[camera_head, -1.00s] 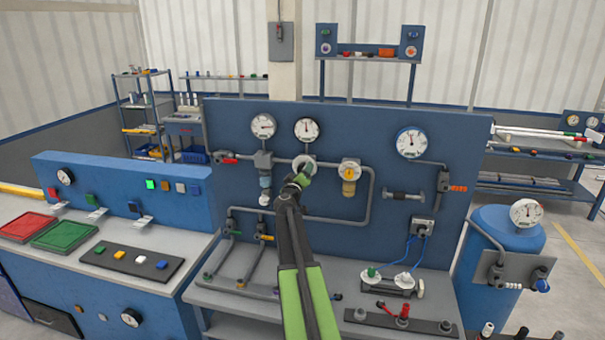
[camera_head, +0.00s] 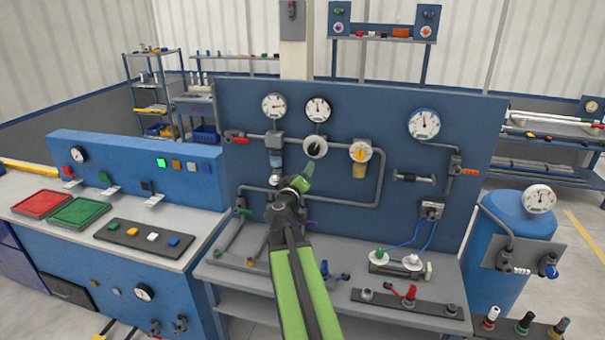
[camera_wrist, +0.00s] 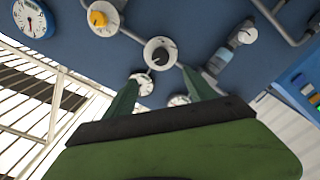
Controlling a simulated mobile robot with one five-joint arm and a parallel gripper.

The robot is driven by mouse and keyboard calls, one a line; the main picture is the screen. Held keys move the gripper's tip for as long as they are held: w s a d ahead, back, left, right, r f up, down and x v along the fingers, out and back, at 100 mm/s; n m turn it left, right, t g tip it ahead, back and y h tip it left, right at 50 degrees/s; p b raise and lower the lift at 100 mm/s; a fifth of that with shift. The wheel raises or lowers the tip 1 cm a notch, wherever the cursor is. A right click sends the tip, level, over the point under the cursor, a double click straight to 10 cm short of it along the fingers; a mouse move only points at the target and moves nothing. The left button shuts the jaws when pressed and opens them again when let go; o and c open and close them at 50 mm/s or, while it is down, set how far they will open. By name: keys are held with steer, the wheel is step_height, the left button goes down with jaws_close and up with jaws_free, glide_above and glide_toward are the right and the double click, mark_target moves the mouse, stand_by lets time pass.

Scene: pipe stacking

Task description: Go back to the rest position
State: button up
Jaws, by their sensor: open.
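My gripper (camera_head: 303,180) is at the end of my green and black arm, in front of the blue panel, a little below the white round knob (camera_head: 315,147). In the wrist view my gripper (camera_wrist: 160,82) shows two green fingers spread apart, with nothing between them. The white knob with a dark centre (camera_wrist: 160,54) appears just beyond the fingertips, apart from them. A yellow knob (camera_head: 360,151) sits to its right on the pipe; it also shows at the upper left of the wrist view (camera_wrist: 98,18).
The blue panel (camera_head: 400,100) carries gauges and pipes. The bench below holds a fixture with blue tubes (camera_head: 395,262) and a dark strip with a red fitting (camera_head: 410,295). A console (camera_head: 130,170) stands left, a blue tank (camera_head: 510,240) right.

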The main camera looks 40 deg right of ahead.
steer(key=w+a+f+n+t+y+b, duration=0.1)
steer(key=w+a+f+b, duration=0.2)
steer(key=a, duration=0.4)
steer(key=w+a+f+t+y+b, duration=0.1)
steer(key=w+a+f, duration=0.2)
steer(key=w+a, duration=0.35)
steer(key=s+a+f+m+g+y+b, duration=0.1)
steer(key=a+f+m+g+y+b, duration=0.15)
steer(key=a+f, duration=0.7)
steer(key=s+a+f+g+y+b, duration=0.1)
steer(key=s+a+f+g+y, duration=0.15)
steer(key=a+f, duration=0.45)
steer(key=s+a+f+g+y+b, duration=0.1)
steer(key=s+a+f+g+y, duration=0.25)
steer(key=a, duration=0.55)
steer(key=s+a+f+n+g+y, duration=0.3)
steer(key=s+a+f+n+y, duration=0.1)
steer(key=s+a, duration=0.6)
steer(key=shift+s+f+y+p, duration=0.35)
steer(key=shift+s+f, duration=0.15)
steer(key=shift+f, duration=0.3)
steer(key=shift+d, duration=0.1)
